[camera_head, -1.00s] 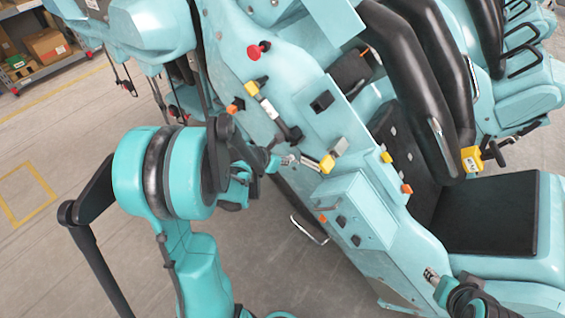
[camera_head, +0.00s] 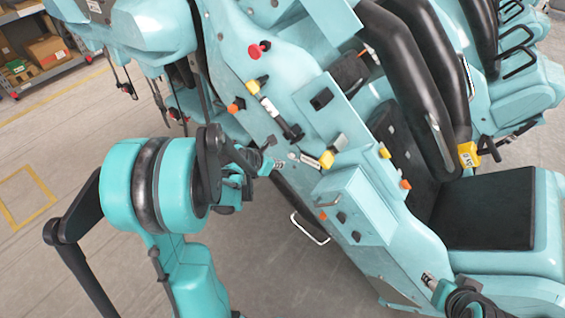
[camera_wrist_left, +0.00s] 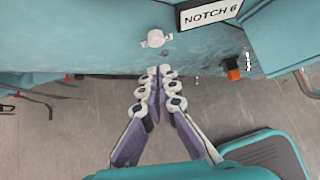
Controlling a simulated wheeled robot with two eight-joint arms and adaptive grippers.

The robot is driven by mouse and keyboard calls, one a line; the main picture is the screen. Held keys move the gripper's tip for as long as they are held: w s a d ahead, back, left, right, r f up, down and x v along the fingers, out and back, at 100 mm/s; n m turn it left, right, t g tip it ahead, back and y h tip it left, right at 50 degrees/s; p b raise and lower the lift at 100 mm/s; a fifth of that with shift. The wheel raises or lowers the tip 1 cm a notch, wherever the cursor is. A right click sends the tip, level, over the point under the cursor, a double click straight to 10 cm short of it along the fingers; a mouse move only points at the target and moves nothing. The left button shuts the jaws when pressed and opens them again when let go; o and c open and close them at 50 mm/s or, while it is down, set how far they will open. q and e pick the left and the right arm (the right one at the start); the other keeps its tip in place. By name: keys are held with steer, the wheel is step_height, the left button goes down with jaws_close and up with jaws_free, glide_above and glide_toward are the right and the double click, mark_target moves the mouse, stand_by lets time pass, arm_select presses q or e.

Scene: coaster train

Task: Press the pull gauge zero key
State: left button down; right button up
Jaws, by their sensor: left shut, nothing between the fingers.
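A yellow boxy device with a small light face and a black handle (camera_head: 468,154) hangs at the shoulder restraint in the head view; it may be the pull gauge. Its zero key is too small to make out. My left gripper (camera_head: 281,162) is beside the train car's teal side panel, well left of that device. In the left wrist view the gripper (camera_wrist_left: 160,71) is shut and empty, its tips just short of a small white knob (camera_wrist_left: 156,38) on the panel. My right gripper (camera_head: 429,279) is at the lower right, by the car's side; its fingers are too small to read.
Black seats (camera_head: 485,210) lie beyond. The floor at left is clear, with shelving (camera_head: 40,50) behind.

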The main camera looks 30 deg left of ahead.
arm_select(q)
steer(key=p+v, duration=0.2)
steer(key=v, duration=0.7)
steer(key=shift+p, duration=0.4)
steer(key=shift+a+r, duration=0.1)
steer(key=shift+s, duration=0.15)
